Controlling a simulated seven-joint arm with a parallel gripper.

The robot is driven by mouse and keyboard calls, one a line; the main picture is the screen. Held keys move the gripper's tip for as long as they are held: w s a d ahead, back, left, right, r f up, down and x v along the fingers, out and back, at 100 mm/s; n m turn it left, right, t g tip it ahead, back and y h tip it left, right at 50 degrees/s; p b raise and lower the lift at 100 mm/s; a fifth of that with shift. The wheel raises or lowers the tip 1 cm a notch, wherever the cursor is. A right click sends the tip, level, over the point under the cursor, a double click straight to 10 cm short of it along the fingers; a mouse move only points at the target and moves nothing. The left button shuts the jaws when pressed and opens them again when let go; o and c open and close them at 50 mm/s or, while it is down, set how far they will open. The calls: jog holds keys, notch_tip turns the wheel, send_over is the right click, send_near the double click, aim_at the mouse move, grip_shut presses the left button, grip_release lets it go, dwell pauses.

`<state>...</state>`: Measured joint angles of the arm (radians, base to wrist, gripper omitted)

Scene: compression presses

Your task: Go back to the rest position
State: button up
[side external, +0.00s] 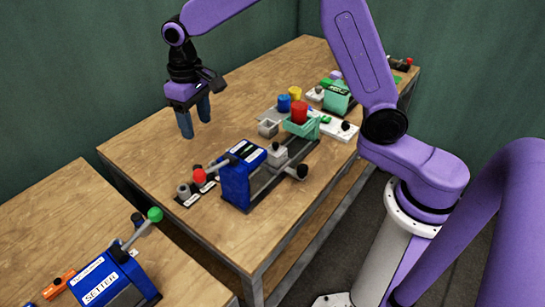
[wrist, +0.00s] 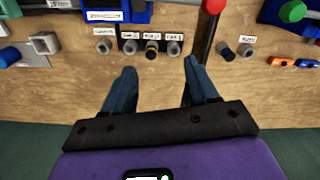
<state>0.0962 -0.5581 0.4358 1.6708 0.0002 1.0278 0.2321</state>
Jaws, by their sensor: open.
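My gripper (side external: 195,122) hangs above the far left part of the wooden table (side external: 130,152). Its two blue fingers point down and stand apart with nothing between them. In the wrist view the open gripper (wrist: 157,90) shows bare wood between and beyond its fingers. The blue press (side external: 240,180) with a red-knobbed lever (side external: 200,176) stands closer to the front of the table, apart from my gripper. In the wrist view its red lever (wrist: 209,22) rises beyond the fingers.
A second blue press labelled SETTER (side external: 108,285), with a green knob (side external: 155,214), is on the nearer table. A red cylinder (side external: 299,112) stands on a green fixture by blue and yellow ones. Several small grey fittings (wrist: 103,47) line up beyond my fingers. Wood around my gripper is clear.

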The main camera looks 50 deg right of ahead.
jog(key=s+d+n, duration=0.3)
jog(key=s, duration=0.7)
jog(key=s+d+n, duration=0.3)
jog(key=s+d, duration=0.1)
jog(key=s, duration=0.7)
jog(key=s+d+r+n, duration=0.1)
jog(key=s+d+n, duration=0.3)
jog(key=s, duration=0.7)
